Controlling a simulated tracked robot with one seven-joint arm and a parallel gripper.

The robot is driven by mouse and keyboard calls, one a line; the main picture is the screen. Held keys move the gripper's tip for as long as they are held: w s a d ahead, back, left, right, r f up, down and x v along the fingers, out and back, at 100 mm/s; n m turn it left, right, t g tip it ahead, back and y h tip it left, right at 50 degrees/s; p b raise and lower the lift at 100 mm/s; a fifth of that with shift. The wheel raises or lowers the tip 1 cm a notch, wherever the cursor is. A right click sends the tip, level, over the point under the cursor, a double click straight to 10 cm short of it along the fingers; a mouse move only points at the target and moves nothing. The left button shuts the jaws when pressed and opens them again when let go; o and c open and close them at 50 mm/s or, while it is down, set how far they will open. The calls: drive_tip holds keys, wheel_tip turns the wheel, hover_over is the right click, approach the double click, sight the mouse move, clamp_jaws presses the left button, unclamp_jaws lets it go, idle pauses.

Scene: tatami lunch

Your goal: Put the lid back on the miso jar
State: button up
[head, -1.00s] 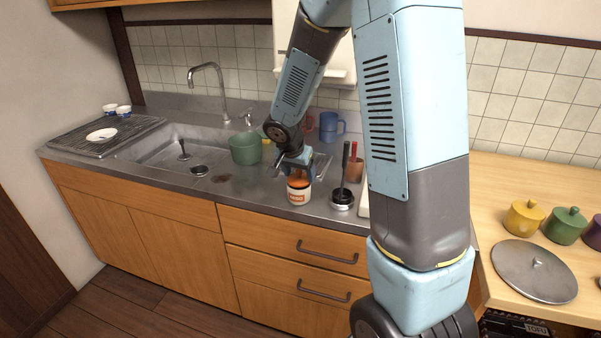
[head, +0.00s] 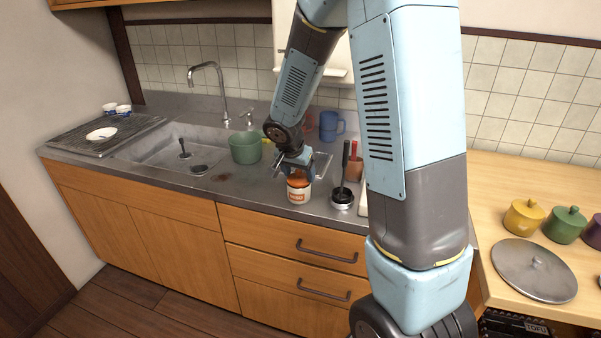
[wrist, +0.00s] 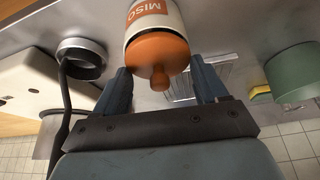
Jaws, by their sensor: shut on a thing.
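The white miso jar (head: 298,195) with its orange label stands upright near the front edge of the steel counter. Its label also shows at the top of the wrist view (wrist: 165,14). The orange lid (wrist: 155,52), with a round knob, is at the jar's mouth; a dark line shows between lid and jar. I cannot tell whether it is fully seated. My gripper (wrist: 163,75) is shut on the lid, one finger on each side. In the head view my gripper (head: 297,171) is right above the jar and hides part of the lid (head: 295,182).
A green pot (head: 245,149) stands at left by the sink (head: 160,150). A blue mug (head: 331,125) is behind.

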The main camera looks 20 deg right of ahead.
drive_tip(key=o, duration=1.1)
drive_tip(key=shift+c, duration=0.2)
drive_tip(key=shift+r, duration=3.5)
drive_tip(key=shift+c, duration=0.4)
clamp_jaws()
